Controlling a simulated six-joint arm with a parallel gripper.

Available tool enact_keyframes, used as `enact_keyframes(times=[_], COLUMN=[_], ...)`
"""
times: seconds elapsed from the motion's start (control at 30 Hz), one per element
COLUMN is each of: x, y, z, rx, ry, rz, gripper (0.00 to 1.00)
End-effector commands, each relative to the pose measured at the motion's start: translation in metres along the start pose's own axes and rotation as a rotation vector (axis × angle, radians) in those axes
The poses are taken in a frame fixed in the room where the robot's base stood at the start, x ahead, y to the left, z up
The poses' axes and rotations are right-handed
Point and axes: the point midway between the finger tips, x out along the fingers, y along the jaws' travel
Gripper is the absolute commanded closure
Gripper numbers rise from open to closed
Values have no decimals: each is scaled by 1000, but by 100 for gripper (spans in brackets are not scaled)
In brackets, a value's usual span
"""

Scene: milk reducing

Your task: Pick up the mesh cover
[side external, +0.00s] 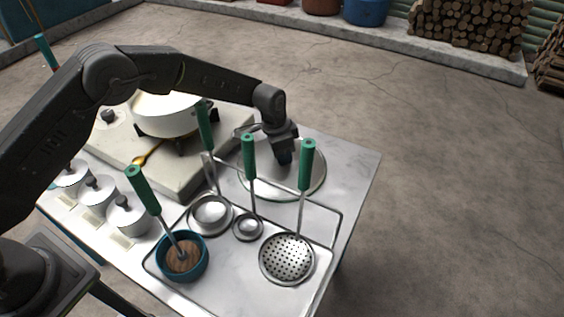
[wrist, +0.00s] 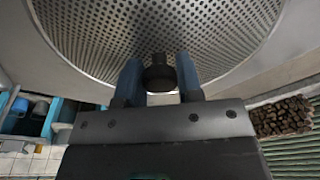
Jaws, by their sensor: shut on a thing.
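The mesh cover (wrist: 105,22) is a round, perforated metal disc that fills the top of the wrist view. It has a dark knob (wrist: 159,74) near its middle. My gripper (wrist: 159,80) has its two blue-tipped fingers on either side of the knob and is shut on it. In the side view the cover (side external: 308,182) is a pale disc at the far right of the table, under my gripper (side external: 284,157). The fingertips and knob are small and partly hidden there. I cannot tell whether the cover touches the table.
A white pot (side external: 165,122) stands on the stove (side external: 120,150) at the left. A wire rack (side external: 338,222) with several green-handled tools, including a skimmer (side external: 287,259), stands in front of the cover. A blue bowl (side external: 203,262) and lidded jars (side external: 128,216) are nearer. The table's right edge is clear.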

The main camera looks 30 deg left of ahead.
Motion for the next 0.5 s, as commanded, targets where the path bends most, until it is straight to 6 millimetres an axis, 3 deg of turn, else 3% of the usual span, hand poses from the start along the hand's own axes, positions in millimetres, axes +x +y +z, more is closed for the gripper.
enact_keyframes(times=[0.17, 0.37, 0.5], x=[-1, -2, -15], y=[0, 0, -1], z=[0, -1, -3], rx=[0, 0, 0], ry=[1, 2, 5], rz=[-1, -1, -3], gripper=[94, 95, 95])
